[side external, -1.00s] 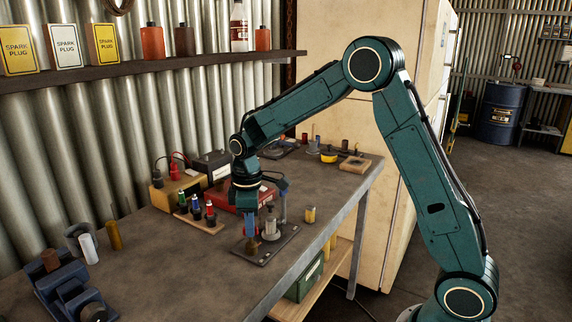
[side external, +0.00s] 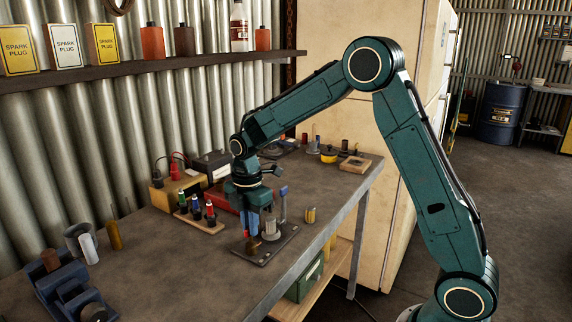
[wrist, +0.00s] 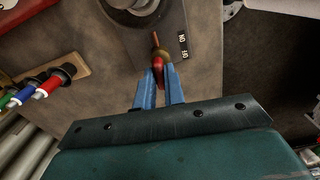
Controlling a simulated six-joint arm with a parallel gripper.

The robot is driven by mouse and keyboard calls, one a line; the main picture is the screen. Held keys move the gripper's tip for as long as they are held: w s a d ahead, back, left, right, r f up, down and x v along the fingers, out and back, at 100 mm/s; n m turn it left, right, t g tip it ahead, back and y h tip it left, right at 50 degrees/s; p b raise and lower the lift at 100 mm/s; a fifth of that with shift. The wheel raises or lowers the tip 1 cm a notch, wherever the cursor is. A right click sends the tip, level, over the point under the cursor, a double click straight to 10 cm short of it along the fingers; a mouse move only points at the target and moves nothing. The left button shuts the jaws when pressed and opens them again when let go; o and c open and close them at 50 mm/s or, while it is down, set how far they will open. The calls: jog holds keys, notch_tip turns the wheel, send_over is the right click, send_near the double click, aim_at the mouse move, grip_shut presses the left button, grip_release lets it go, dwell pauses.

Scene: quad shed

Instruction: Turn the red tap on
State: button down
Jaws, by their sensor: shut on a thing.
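The red tap (wrist: 158,72) sits between the blue fingers of my gripper (wrist: 159,92) in the wrist view. My gripper is shut on its red handle. A thin reddish rod and a brassy part show just beyond the fingertips. Two small black labels, ON and OFF (wrist: 183,46), lie to the right of the tap. In the side view, my gripper (side external: 249,232) points down at the dark base plate (side external: 278,243), and a bit of red shows at the fingertips. The fingers hide much of the tap there.
A grey fitting (side external: 271,229) and a blue-topped post (side external: 283,205) stand close on the right. The front bench edge is mostly clear.

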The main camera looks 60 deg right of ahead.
jog(key=shift+n, duration=0.5)
jog(key=c, duration=1.5)
grip_release()
jog(key=shift+r, duration=0.1)
notch_tip(320, 180, up, 14)
jog(key=shift+f, duration=0.15)
